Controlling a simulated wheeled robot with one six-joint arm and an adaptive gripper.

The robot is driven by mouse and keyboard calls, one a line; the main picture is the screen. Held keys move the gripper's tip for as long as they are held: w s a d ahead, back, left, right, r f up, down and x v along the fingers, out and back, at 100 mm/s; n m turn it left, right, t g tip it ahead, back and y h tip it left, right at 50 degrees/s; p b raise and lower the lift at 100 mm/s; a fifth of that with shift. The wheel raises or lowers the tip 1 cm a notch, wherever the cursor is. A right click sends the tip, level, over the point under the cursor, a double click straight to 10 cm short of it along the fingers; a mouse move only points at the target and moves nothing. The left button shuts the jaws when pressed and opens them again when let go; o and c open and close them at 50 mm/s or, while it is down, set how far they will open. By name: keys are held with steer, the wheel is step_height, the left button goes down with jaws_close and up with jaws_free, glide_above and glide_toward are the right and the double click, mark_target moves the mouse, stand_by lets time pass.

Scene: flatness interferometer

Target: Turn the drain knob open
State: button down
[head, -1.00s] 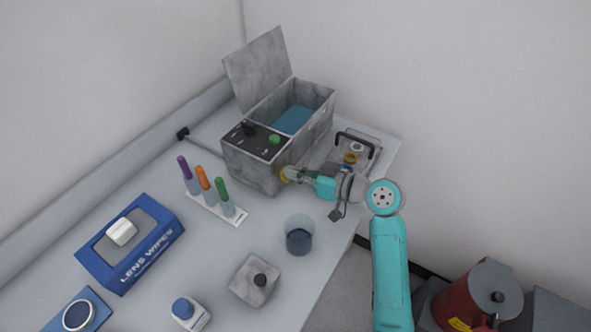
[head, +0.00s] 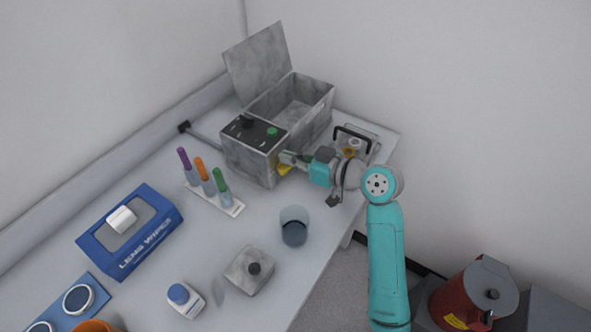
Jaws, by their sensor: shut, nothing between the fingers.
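The grey bath box (head: 249,161) stands at the back of the table with its lid (head: 258,68) raised. Its open tank (head: 297,103) shows a bare grey inside, with no blue liquid visible. The yellow drain knob (head: 285,169) is low on the side of the box facing my arm. My gripper (head: 286,157) is shut and empty, right at the knob and just above it. The fingers partly cover the knob, and I cannot tell whether they touch it. A black knob (head: 247,121) and a green button (head: 272,132) are on the box's top panel.
A clear caddy with a black handle (head: 354,140) is close behind my gripper. A blue wipes box (head: 130,235) is left.

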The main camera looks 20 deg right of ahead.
steer(key=v, duration=1)
steer(key=shift+r, duration=0.25)
